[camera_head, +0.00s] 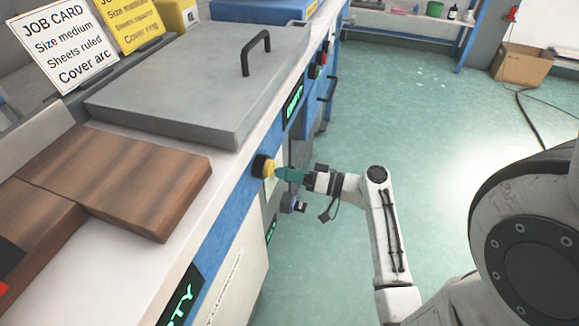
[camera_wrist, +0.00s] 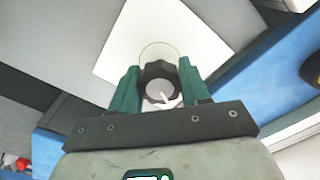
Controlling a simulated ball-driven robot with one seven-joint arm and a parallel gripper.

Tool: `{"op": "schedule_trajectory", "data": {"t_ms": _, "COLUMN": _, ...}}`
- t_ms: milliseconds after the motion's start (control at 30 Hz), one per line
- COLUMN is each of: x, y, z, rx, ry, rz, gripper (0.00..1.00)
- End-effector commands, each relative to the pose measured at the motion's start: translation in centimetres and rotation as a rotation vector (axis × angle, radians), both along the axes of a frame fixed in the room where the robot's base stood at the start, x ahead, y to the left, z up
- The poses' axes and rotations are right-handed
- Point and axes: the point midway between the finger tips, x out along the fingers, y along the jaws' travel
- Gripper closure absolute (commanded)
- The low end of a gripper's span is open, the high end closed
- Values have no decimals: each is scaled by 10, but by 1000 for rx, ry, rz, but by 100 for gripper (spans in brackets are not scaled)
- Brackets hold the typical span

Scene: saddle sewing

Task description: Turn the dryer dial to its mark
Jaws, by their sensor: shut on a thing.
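The dial (camera_wrist: 160,86) is a dark ridged knob with a pale round face and a white pointer toward its lower right in the wrist view. It stands before a white plate (camera_wrist: 120,50) with a thin arc line above the knob. My gripper (camera_wrist: 160,84) has its green fingers on both sides of the dial, shut on it. In the head view my gripper (camera_head: 280,173) reaches left to the front of the bench; the dial cannot be told apart there. I cannot make out a clear mark.
A black and yellow knob (camera_head: 262,167) is on the blue bench front, close to my fingertips in the picture. A grey lid (camera_head: 190,85) with a black handle and brown wooden boards (camera_head: 130,180) lie on the bench top. The green floor (camera_head: 400,110) beyond is mostly clear.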

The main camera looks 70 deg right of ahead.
Motion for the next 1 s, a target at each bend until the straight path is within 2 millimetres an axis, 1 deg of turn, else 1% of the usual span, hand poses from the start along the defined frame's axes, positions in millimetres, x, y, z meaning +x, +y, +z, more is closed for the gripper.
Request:
{"op": "schedule_trajectory", "data": {"t_ms": 33, "x": 0, "y": -1, "z": 6, "rx": 45, "ry": 3, "rz": -2, "gripper": 85}}
{"op": "schedule_trajectory", "data": {"t_ms": 300, "x": 0, "y": -2, "z": 5, "rx": 280, "ry": 20, "rz": -4, "gripper": 85}}
{"op": "schedule_trajectory", "data": {"t_ms": 500, "x": 0, "y": -2, "z": 4, "rx": 415, "ry": 30, "rz": -5, "gripper": 85}}
{"op": "schedule_trajectory", "data": {"t_ms": 700, "x": 0, "y": -2, "z": 3, "rx": 502, "ry": 36, "rz": -5, "gripper": 85}}
{"op": "schedule_trajectory", "data": {"t_ms": 1000, "x": 0, "y": -3, "z": 1, "rx": 551, "ry": 41, "rz": -6, "gripper": 85}}
